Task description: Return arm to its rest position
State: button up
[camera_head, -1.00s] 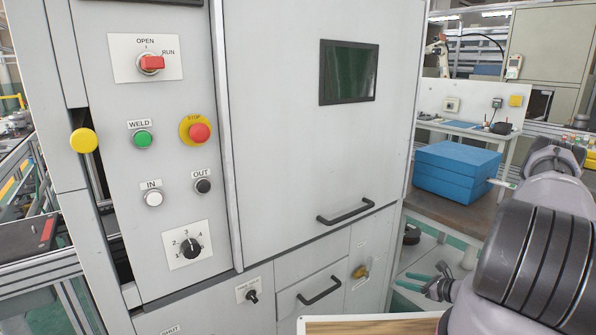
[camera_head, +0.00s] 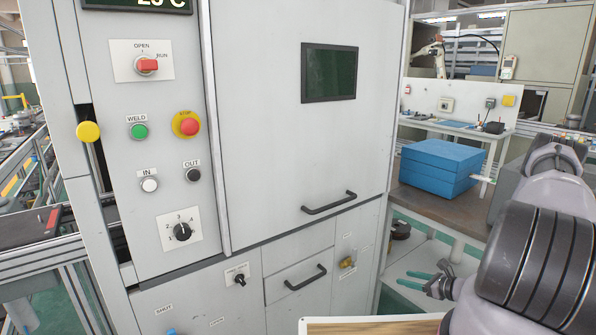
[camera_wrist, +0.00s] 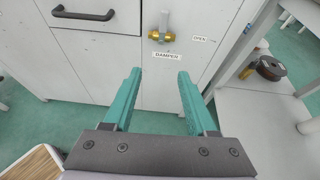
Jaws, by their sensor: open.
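My gripper (camera_head: 432,281) shows at the lower right in the head view, with green fingers spread apart and nothing between them. My grey and black arm reaches in from the right edge. In the wrist view my gripper (camera_wrist: 160,92) is open and empty, its two green fingers pointing toward the lower front of the grey cabinet. The brass damper handle (camera_wrist: 162,36) is ahead of the fingers and apart from them. The cabinet (camera_head: 285,180) fills the middle of the head view.
The control panel has a red stop button (camera_head: 189,126), a green weld button (camera_head: 139,131) and a rotary knob (camera_head: 182,231). Blue boxes (camera_head: 438,168) sit on a bench behind my arm. A wood-topped surface (camera_head: 375,327) is at the bottom edge. Green floor shows by the cabinet.

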jog(key=a+r+n+g+y, duration=0.1)
jog(key=a+r+n+g, duration=0.3)
jog(key=r, duration=0.7)
jog(key=a+r+n+g, duration=0.15)
jog(key=r+n, duration=0.35)
jog(key=r, duration=0.6)
jog(key=a+r+n+g+y, duration=0.15)
jog(key=a+r+n, duration=0.3)
jog(key=r, duration=0.65)
jog(key=s+a+r+n+t+h, duration=0.2)
jog(key=s+r+n+h, duration=0.6)
jog(key=s+r, duration=1.3)
notch_tip(320, 180, up, 4)
jog(key=n+t, duration=0.1)
jog(key=n, duration=0.1)
jog(key=shift+s+f+n+h, duration=0.15)
jog(key=shift+s+n+h, duration=0.1)
jog(key=shift+n+h, duration=0.1)
